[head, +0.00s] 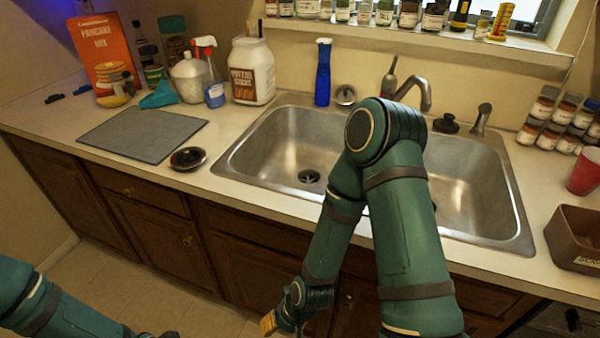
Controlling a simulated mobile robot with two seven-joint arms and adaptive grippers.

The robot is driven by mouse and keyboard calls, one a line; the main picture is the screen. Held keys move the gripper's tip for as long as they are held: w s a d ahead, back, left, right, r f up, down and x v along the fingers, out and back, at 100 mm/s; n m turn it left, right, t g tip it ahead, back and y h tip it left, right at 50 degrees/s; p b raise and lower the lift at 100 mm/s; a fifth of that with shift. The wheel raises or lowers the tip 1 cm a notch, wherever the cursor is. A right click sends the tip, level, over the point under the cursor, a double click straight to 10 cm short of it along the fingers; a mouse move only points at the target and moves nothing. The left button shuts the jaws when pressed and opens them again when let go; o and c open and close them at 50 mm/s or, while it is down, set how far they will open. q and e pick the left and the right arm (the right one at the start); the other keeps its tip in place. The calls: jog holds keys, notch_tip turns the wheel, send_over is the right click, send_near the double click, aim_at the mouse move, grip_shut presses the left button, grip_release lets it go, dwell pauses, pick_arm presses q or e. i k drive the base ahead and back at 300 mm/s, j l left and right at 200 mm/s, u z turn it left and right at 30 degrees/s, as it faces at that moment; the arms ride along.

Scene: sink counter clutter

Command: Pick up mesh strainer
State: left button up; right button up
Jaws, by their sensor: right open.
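A small round metal piece that looks like the mesh strainer (345,95) lies on the counter strip behind the sink, right of a blue bottle; its mesh is too small to make out. My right arm reaches across the front of the sink and bends back down. My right gripper (269,323) hangs low in front of the cabinets, below the counter edge, open and far from the strainer. My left arm comes in at the lower left. Only a dark bit of my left gripper (158,335) shows at the bottom edge, so its jaws are hidden.
The double sink (285,150) is partly covered by my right arm. A blue bottle (323,73), faucet (415,92) and black stopper (446,124) stand behind it. A grey mat (143,134) and dark round dish (188,158) lie left. A brown box (575,238) stands right.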

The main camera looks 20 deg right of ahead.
aim_at(189, 158)
jog(key=i+j, duration=0.25)
jog(key=j, duration=0.2)
jog(key=i+j, duration=0.3)
jog(key=j, duration=0.15)
jog(key=i+j+z, duration=0.35)
jog(key=j+z, duration=0.15)
jog(key=j, duration=0.25)
